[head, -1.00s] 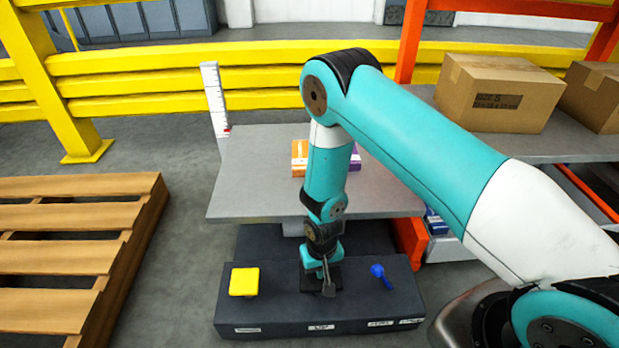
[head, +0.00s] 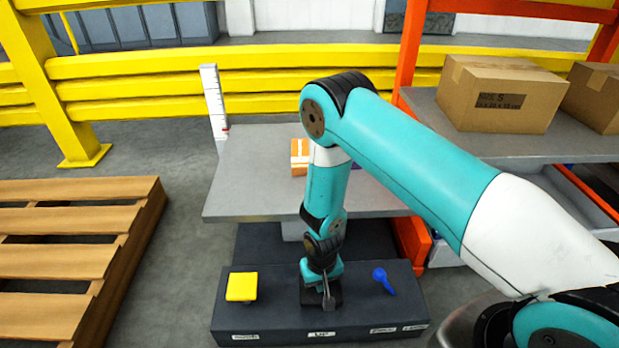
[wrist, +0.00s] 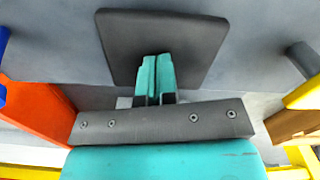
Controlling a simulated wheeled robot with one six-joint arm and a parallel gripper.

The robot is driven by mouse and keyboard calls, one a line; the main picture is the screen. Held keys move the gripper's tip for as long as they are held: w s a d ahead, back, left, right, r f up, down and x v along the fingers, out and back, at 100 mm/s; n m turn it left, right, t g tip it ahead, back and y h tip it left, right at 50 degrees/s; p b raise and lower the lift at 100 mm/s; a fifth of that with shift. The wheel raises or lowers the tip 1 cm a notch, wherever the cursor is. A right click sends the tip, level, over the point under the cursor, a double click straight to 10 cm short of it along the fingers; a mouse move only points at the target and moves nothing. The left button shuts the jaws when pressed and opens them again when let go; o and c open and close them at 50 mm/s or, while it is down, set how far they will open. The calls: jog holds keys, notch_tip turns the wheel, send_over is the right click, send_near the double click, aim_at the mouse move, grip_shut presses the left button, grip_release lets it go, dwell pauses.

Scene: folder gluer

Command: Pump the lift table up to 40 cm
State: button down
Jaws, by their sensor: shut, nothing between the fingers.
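The lift table's grey top (head: 255,195) stands raised above its dark base. A white scale (head: 212,100) with a small red mark near its lower end stands at its back left corner. The base's front housing (head: 270,318) carries a black pedal (head: 309,297) above a label reading UP. My gripper (head: 325,290) is shut and empty, pointing down at the pedal. In the wrist view the closed teal fingers (wrist: 154,80) overlap the dark square pedal pad (wrist: 155,45); I cannot tell whether they touch it. The scale's reading is too small to read.
A yellow button (head: 241,286) is left of the pedal, a blue lever (head: 383,280) right. An orange-and-white box (head: 299,155) lies on the table. A wooden pallet (head: 75,262) lies left; a rack shelf with cartons (head: 497,92) stands right. Floor between pallet and table is clear.

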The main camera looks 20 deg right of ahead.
notch_tip(320, 180, up, 8)
jog(key=p, duration=0.6)
jog(key=shift+f+b, duration=2.95)
jog(key=shift+f, duration=1.55)
notch_tip(320, 180, up, 9)
jog(key=p, duration=0.7)
jog(key=shift+p, duration=0.4)
jog(key=shift+f, duration=0.1)
